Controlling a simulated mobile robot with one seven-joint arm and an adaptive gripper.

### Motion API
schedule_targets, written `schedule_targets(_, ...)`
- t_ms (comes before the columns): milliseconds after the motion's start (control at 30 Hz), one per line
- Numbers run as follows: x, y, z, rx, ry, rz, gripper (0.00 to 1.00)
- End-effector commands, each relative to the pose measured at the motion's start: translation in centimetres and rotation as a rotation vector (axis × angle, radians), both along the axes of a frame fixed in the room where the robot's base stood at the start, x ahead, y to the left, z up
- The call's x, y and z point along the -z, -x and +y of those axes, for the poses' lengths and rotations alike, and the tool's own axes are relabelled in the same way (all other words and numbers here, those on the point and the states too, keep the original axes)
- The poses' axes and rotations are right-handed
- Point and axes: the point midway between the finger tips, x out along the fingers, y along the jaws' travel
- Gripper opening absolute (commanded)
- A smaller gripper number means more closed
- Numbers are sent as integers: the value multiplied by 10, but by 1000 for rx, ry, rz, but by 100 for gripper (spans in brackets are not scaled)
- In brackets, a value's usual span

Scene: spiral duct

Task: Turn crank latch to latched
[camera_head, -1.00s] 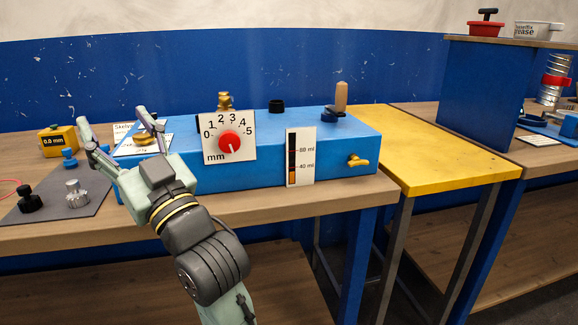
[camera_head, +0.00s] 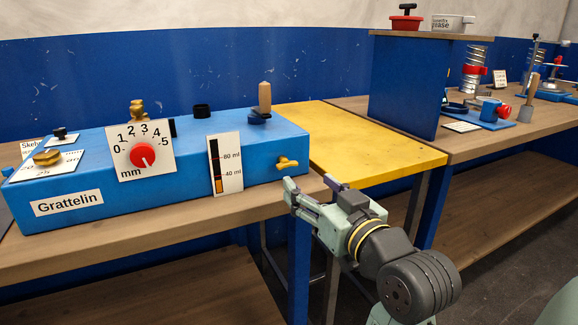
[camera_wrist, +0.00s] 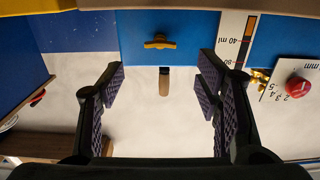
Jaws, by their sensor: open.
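No part is labelled as a crank latch, and I cannot tell which one it is. A crank with an upright wooden handle (camera_head: 264,98) stands on top of the blue box (camera_head: 85,180) at its right end. A brass wing knob (camera_head: 287,162) sits on the box's front, lower right. My gripper (camera_head: 308,188) is open and empty, in front of the box's right end, near the wing knob and apart from it. The wrist view is upside down; the wing knob (camera_wrist: 159,42) and wooden handle (camera_wrist: 163,82) appear between my open fingers (camera_wrist: 162,78).
The box also carries a dial with a red knob (camera_head: 142,155) and a gauge plate (camera_head: 225,163). A yellow table (camera_head: 370,150) adjoins on the right. Beyond it, a bench (camera_head: 540,128) holds a blue device with another wooden handle (camera_head: 527,96) and a spring stand (camera_head: 473,72).

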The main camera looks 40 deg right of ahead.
Motion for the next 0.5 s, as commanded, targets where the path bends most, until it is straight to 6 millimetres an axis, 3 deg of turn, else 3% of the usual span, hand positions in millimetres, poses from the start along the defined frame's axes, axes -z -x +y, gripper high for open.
schedule_targets(300,-1,-60,-13,-2,-2,1,58)
schedule_targets(500,0,-82,-19,-1,-2,0,58)
